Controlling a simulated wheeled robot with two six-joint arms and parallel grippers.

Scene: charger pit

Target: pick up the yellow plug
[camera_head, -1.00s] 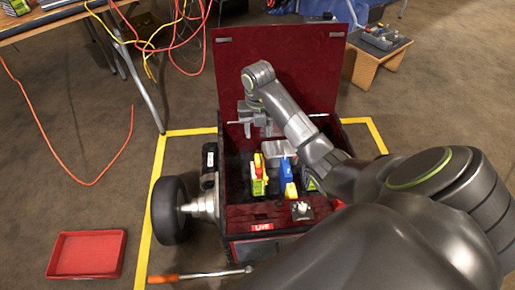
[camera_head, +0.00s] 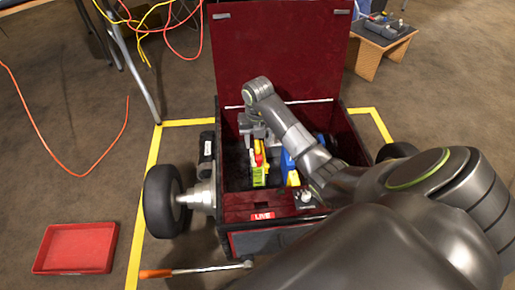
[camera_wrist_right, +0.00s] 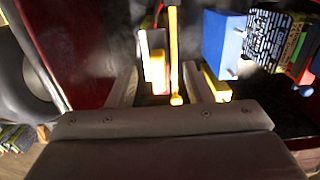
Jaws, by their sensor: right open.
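The yellow plug (camera_head: 259,174), with red on its upper part, stands in the dark red box (camera_head: 240,206). In the right wrist view, a bright yellow upright piece, which looks like the plug (camera_wrist_right: 174,55), shows between the fingers with a red and white part beside it. My right gripper (camera_head: 252,137) reaches down into the box just behind and above the plug. It also shows in the right wrist view (camera_wrist_right: 161,88), with its fingers apart on either side of the yellow piece. Contact cannot be told. My left gripper is not in view.
A blue and yellow item (camera_head: 290,166) stands close to the right of the plug; a blue block (camera_wrist_right: 224,42) shows in the right wrist view. The box's raised lid (camera_head: 280,50) is behind. A red tray (camera_head: 76,248) and a screwdriver-like tool (camera_head: 195,270) lie on the floor.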

